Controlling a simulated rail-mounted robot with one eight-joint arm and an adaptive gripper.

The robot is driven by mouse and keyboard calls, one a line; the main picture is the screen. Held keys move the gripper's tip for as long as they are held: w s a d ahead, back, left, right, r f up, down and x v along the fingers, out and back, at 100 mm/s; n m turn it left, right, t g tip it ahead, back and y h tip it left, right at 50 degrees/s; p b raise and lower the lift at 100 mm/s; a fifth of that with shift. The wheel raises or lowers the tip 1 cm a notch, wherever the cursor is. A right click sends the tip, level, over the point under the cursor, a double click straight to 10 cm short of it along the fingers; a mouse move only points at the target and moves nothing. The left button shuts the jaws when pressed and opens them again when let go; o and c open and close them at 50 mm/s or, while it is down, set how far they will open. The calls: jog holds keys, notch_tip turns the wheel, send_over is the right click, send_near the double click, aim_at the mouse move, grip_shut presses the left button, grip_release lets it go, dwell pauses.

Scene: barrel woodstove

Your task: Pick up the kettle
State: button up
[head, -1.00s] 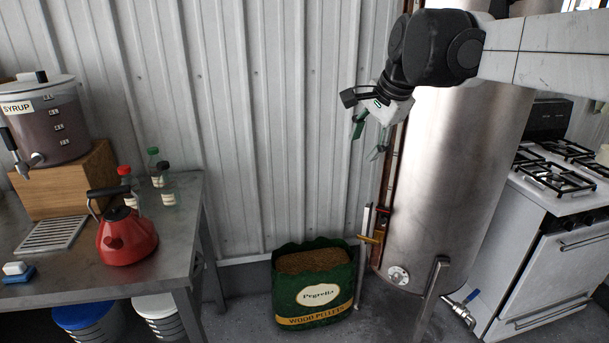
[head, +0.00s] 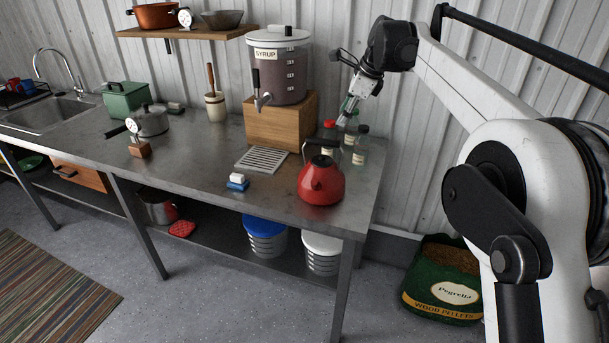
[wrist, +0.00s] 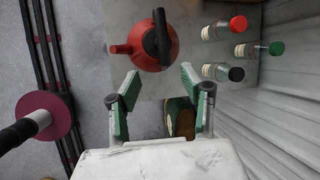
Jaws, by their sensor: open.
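The red kettle (head: 320,183) with a black arched handle stands upright on the steel counter (head: 210,185), close to its right end. In the wrist view the kettle (wrist: 134,47) lies ahead of the fingertips, its handle seen from above. My gripper (head: 348,112) is in the air above and behind the kettle, toward the wall, apart from it. In the wrist view its green-padded fingers (wrist: 160,82) are spread wide with nothing between them.
Several small bottles (head: 359,146) stand behind and right of the kettle. The syrup dispenser (head: 278,72) sits on a wooden block (head: 282,125) behind it. A drip grate (head: 262,159) and a blue sponge holder (head: 238,183) lie left. Wood pellets (head: 446,282) stand on the floor.

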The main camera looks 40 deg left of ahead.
aim_at(324, 140)
jog(key=x, duration=0.6)
jog(key=p+x, duration=0.1)
jog(key=x, duration=0.2)
jog(key=shift+s+a, duration=0.3)
jog(key=shift+a, duration=0.2)
jog(key=shift+w+a+p+x, duration=0.15)
jog(key=shift+p+x, duration=0.15)
jog(key=shift+x, duration=0.85)
jog(key=shift+w+a+p+x, duration=0.15)
jog(key=shift+p+x, duration=0.15)
jog(key=shift+x, duration=0.85)
jog(key=shift+f, duration=0.15)
jog(key=shift+f, duration=0.25)
jog(key=shift+c, duration=0.3)
grip_shut()
jog(key=shift+r, duration=0.1)
